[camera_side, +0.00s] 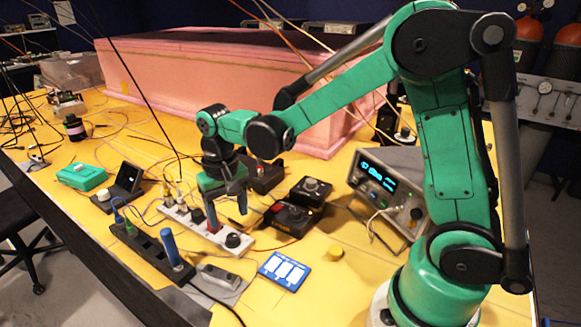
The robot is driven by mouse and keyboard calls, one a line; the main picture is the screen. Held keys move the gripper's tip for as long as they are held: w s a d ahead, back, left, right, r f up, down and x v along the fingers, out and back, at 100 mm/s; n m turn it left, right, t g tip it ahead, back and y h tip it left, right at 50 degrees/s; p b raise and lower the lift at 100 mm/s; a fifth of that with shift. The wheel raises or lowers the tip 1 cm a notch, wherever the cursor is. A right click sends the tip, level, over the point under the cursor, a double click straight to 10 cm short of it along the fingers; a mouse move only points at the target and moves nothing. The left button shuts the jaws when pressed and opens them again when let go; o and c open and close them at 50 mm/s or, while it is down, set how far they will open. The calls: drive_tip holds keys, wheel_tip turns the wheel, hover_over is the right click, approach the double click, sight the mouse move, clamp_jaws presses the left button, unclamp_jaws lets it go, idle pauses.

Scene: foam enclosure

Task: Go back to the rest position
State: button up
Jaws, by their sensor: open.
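My gripper (227,212) points down above the white power strip (224,232) near the middle of the yellow table. Its two dark fingers are apart. A red item shows on the strip just below the left finger. I cannot tell whether the finger touches it. My green arm reaches from the right side of the picture over the bench to the gripper.
A black power strip (150,252) with a blue plug (170,246) lies in front. Black boxes (290,219), an instrument with a lit display (385,184) and a blue card (284,271) lie nearby. A large pink foam enclosure (200,85) stands behind. Cables cross the table.

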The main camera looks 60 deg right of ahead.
drive_tip(key=shift+r, duration=0.15)
drive_tip(key=shift+s+r, duration=0.1)
drive_tip(key=shift+r, duration=0.1)
drive_tip(key=s+d+r+n+t, duration=0.1)
drive_tip(key=s+r+n+t, duration=0.3)
drive_tip(key=s+r+t, duration=0.2)
drive_tip(key=shift+s+t, duration=0.6)
drive_tip(key=shift+s, duration=0.3)
